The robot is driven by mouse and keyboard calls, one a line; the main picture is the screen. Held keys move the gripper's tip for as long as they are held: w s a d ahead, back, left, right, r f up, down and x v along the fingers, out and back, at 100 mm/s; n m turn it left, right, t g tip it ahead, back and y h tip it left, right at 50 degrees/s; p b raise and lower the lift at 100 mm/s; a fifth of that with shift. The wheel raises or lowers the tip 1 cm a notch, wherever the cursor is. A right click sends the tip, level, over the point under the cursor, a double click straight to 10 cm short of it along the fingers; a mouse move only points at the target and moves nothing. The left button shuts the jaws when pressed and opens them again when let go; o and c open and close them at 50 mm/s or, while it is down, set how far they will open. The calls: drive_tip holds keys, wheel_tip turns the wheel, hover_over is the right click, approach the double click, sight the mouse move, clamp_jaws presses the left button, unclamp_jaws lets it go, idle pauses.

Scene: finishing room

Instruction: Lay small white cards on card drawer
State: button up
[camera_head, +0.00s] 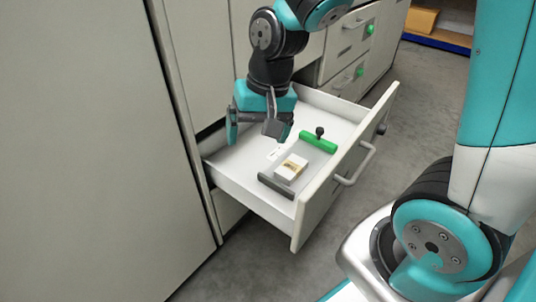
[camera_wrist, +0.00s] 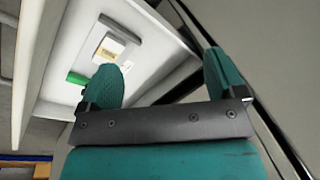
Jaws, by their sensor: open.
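The card drawer (camera_head: 240,185) is pulled open from the cabinet, with a white interior. The small white cards (camera_head: 291,168) appear as a neat white block with a tan label, lying in the drawer near its front. The block lies between a dark grey bar (camera_head: 276,186) and a green bar with a black knob (camera_head: 318,142). The wrist view also shows the cards (camera_wrist: 109,48) and the drawer (camera_wrist: 160,55). My gripper (camera_head: 256,136) is open and empty above the back part of the drawer, behind and left of the cards, apart from them.
A small white label (camera_head: 273,154) lies by the cards. The drawer front with its handle (camera_head: 355,165) sticks out over the grey floor. Tall cabinet panels (camera_head: 80,150) stand at left. The drawer's back part is bare.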

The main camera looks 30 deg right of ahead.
drive_tip(key=s+a+r+n+y, duration=0.1)
drive_tip(key=s+a+r+n, duration=0.2)
drive_tip(key=s+n, duration=0.2)
drive_tip(key=s+a+r+n+g+y, duration=0.1)
drive_tip(key=s+a+r+n, duration=0.2)
drive_tip(key=s, duration=0.5)
drive_tip(key=shift+s+a+r+n, duration=0.25)
drive_tip(key=shift+r+n, duration=0.3)
drive_tip(key=shift+n, duration=0.65)
